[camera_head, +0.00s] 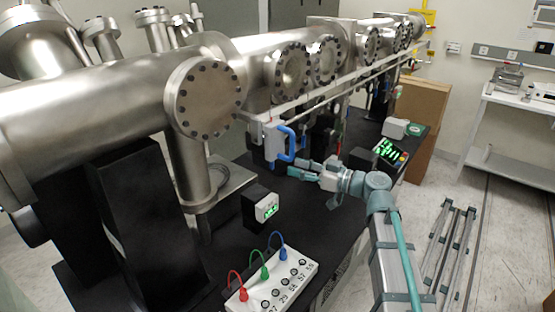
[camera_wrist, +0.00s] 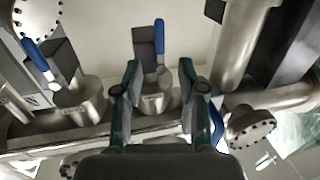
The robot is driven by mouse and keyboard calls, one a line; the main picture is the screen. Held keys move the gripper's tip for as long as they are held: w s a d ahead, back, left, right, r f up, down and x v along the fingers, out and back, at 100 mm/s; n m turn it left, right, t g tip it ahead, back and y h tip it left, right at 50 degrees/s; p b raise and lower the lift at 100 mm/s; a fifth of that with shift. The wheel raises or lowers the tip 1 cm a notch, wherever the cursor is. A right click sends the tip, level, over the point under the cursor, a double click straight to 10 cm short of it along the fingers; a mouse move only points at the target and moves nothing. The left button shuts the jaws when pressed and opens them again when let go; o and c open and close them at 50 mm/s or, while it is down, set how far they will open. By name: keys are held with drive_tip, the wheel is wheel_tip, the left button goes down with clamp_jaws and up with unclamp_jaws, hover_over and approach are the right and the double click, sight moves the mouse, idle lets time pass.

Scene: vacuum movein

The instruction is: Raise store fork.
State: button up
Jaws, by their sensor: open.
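I cannot tell for sure which part is the store fork. In the wrist view, a blue-handled lever (camera_wrist: 160,58) stands upright on a metal cylinder (camera_wrist: 157,101) with a small label, too small to read. A second blue-handled lever (camera_wrist: 36,56) stands tilted at the left on another labelled cylinder (camera_wrist: 82,103). My gripper (camera_wrist: 160,75) is open, its fingers showing on either side of the middle lever, with nothing held. In the head view, my gripper (camera_head: 305,170) is beside a blue curved handle (camera_head: 288,143) under the large steel tube. Contact is not visible.
The long steel vacuum tube (camera_head: 80,95) with bolted flanges runs above the black bench (camera_head: 240,240). A socket box (camera_head: 275,280) with red, green and blue cables sits in front. Small displays (camera_head: 266,207) and (camera_head: 390,152) with green digits stand nearby.

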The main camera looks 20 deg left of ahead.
drive_tip(key=w+a+p, duration=0.1)
drive_tip(key=a+p, duration=0.1)
drive_tip(key=a, duration=0.5)
clamp_jaws()
idle(0.3)
